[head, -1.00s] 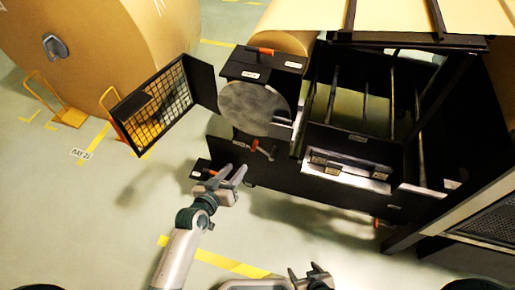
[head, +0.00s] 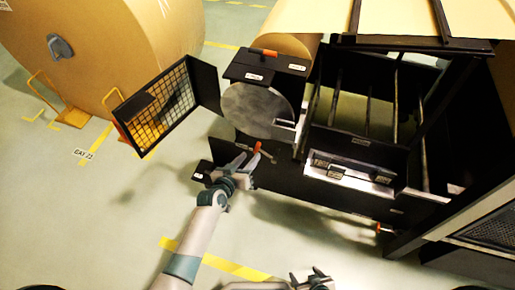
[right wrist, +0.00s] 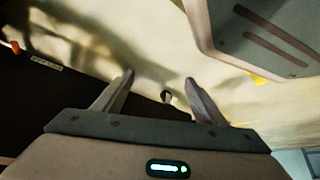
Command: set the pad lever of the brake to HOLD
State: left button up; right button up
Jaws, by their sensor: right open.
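The brake is a black housing (head: 268,63) with a round grey disc (head: 255,108) on its front. A small lever with an orange-red grip (head: 257,147) sticks out just below the disc; I take it for the pad lever. Its labels are too small to read, so I cannot tell its setting. My left gripper (head: 246,160) is at this lever with its fingers apart, just below the grip; whether it touches is unclear. My right gripper (head: 311,276) is open and empty at the bottom of the head view; its spread fingers also show in the right wrist view (right wrist: 163,92).
An open mesh guard door (head: 158,112) stands left of the disc. An orange handle (head: 263,52) sits on the housing top. A black frame with rods (head: 368,100) and a silver-fronted box (head: 352,176) lie to the right.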

aim_at(255, 151)
pick_arm(q)
jog(key=b+x, duration=0.1)
jog(key=x, duration=0.5)
jog(key=shift+w+d+f, duration=0.15)
jog(key=shift+w+f, duration=0.05)
jog(key=shift+w, duration=0.1)
jog(key=shift+x, duration=0.75)
pick_arm(e)
jog(key=shift+s+d+f+g+h, duration=0.3)
jog(key=shift+s+d+f+g, duration=0.4)
jog(key=shift+d, duration=0.2)
pick_arm(q)
jog(key=shift+c, duration=0.4)
